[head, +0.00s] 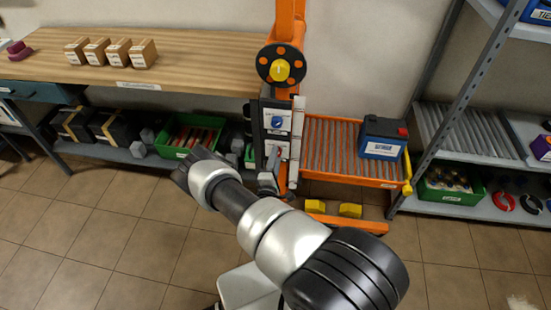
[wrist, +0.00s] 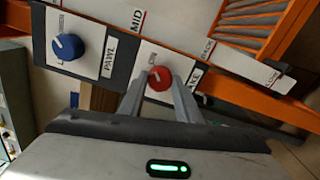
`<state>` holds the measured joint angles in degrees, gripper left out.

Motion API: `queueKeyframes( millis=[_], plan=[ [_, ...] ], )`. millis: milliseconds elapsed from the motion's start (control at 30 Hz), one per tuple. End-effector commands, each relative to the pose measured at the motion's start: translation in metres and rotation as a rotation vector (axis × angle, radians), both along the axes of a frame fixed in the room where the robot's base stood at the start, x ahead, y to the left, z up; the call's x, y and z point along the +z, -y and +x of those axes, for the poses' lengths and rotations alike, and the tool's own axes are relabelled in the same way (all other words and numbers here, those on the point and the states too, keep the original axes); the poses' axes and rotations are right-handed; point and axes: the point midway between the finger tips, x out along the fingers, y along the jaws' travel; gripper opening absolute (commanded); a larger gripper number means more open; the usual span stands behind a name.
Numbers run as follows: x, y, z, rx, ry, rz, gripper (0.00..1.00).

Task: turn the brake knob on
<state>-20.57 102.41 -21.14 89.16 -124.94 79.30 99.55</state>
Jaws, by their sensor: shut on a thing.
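The red brake knob (wrist: 159,78) sits on a white plate of the panel in the wrist view. The plate's label (wrist: 193,80) is partly covered; its visible end reads "AKE". My gripper (wrist: 160,82) is shut on the red knob, one finger on each side of it. Which way the knob's mark points is hard to tell. In the head view the red knob is hidden, and my arm reaches to the lower part of the panel.
A blue knob (wrist: 68,47) marked "PAWL" is beside the red one; it also shows in the head view (head: 277,122). An orange hoist post (head: 289,22) carries a yellow-centred wheel (head: 280,69). A battery (head: 382,138) rests on the roller tray (head: 336,119) at right.

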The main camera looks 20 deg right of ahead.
Motion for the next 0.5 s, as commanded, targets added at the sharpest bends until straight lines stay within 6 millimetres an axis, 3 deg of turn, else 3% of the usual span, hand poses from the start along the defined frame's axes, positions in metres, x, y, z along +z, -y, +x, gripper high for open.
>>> queueKeyframes(
  millis=[33,67,167,500],
  plan=[
    [-0.0015,-0.0011,-0.0009,0.000,-0.001,0.003,0.08],
    [-0.0015,-0.0011,-0.0009,0.000,-0.002,0.004,0.32],
    [-0.0013,-0.0009,-0.0007,0.000,-0.002,0.003,0.49],
    [-0.0004,-0.0017,-0.0019,0.000,-0.001,0.001,0.49]
  ],
)
